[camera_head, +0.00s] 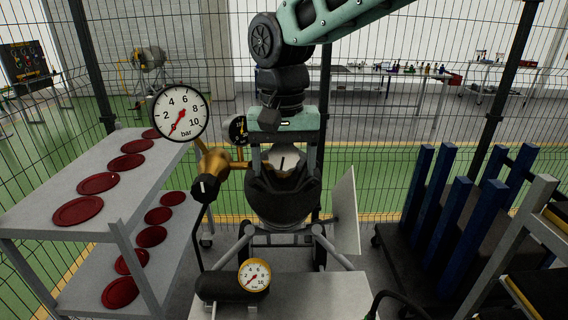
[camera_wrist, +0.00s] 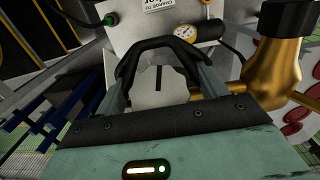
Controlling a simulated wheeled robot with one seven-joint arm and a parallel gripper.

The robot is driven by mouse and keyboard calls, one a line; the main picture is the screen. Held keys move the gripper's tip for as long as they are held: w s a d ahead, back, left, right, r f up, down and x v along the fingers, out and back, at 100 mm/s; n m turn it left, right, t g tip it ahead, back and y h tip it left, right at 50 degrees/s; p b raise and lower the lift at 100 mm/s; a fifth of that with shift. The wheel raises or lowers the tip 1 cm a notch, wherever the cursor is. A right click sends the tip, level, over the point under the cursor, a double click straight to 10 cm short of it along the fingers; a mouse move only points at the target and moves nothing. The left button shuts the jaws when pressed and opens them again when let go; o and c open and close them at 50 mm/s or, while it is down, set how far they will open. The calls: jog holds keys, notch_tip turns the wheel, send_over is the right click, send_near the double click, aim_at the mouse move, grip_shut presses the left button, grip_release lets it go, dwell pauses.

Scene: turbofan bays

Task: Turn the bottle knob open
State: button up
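The bottle knob (camera_head: 283,160) is a pale grey cap with a short black line on top, at the head of the bottle (camera_head: 283,207). The line points roughly up the picture in the head view, and the knob also shows in the wrist view (camera_wrist: 160,88). A black guard (camera_wrist: 166,45) arches around it. My gripper (camera_head: 285,160) points down over the bottle, its two fingers wide apart, one on each side of the knob. It looks open. Whether the fingertips touch the knob is not clear, as the guard partly hides them.
A brass regulator (camera_head: 214,163) with a black knob (camera_head: 205,188) and a large gauge (camera_head: 180,112) sits close left of my gripper. Its red needle points lower left. A shelf (camera_head: 110,175) with red discs stands left, a blue-posted rack (camera_head: 450,215) right. Wire fencing surrounds the bay.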

jog(key=shift+r, duration=0.1)
notch_tip(320, 180, up, 17)
jog(key=b, duration=0.1)
jog(key=shift+w+b, duration=0.15)
jog(key=shift+b, duration=0.25)
jog(key=shift+a+r, duration=0.1)
jog(key=n+b, duration=0.2)
send_over(283, 147)
jog(key=s, duration=0.4)
notch_tip(283, 147, down, 8)
jog(key=s+d+f+n+b, duration=0.1)
jog(key=s+d+f+n, duration=0.1)
jog(key=s+d+f, duration=0.2)
jog(key=s+d+f+n+b, duration=0.1)
jog(key=s+d+f, duration=0.3)
jog(key=s+f, duration=0.5)
jog(key=s+d+f+n+b, duration=0.1)
jog(key=s+d+f+n, duration=0.2)
jog(key=s+f, duration=0.4)
notch_tip(283, 147, down, 4)
jog(key=shift+d+f+y, duration=0.25)
jog(key=shift+d+y, duration=0.15)
jog(key=shift+d, duration=0.15)
